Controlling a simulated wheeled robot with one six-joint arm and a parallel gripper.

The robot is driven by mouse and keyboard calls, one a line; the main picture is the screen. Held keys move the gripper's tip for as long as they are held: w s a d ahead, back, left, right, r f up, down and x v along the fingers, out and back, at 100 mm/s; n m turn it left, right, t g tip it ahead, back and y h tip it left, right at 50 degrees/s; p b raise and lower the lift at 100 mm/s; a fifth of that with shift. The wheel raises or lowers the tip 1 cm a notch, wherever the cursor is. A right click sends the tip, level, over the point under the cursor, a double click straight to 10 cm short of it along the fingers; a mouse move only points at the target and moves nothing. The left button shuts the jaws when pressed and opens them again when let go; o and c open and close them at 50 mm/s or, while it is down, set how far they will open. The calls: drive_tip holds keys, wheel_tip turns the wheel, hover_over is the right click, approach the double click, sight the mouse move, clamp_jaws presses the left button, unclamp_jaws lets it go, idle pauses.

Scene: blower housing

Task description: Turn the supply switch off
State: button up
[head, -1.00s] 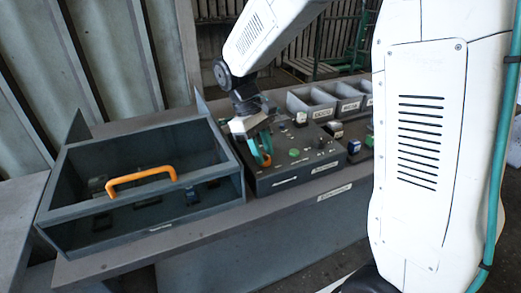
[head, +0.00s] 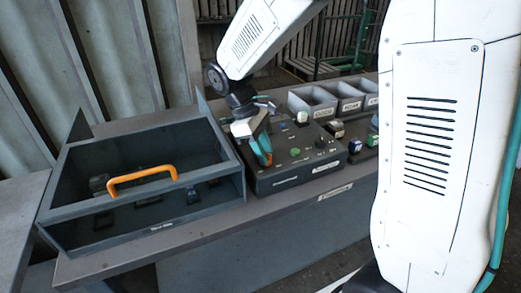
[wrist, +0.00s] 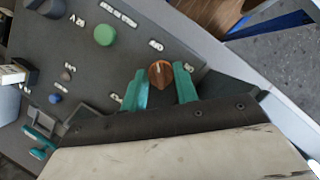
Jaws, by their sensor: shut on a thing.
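An orange-brown rotary knob (wrist: 161,76) stands on the dark control panel (wrist: 90,65), which also shows in the head view (head: 285,178). The knob has a pale pointer line, and small white labels lie around it, too small to read surely. My gripper (wrist: 160,70) has its teal fingers on either side of this knob and is shut on it.
A green round button (wrist: 104,35) and several small controls share the panel. Left of the panel stands a dark open-topped box (head: 75,215) with an orange handle (head: 142,177). Grey bins (head: 312,100) line the back of the bench.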

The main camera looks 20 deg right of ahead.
drive_tip(key=o, duration=1)
drive_tip(key=shift+c, duration=0.2)
drive_tip(key=v, duration=0.7)
drive_tip(key=shift+w+r, duration=0.15)
drive_tip(key=shift+r, duration=0.2)
drive_tip(key=shift+a, duration=0.15)
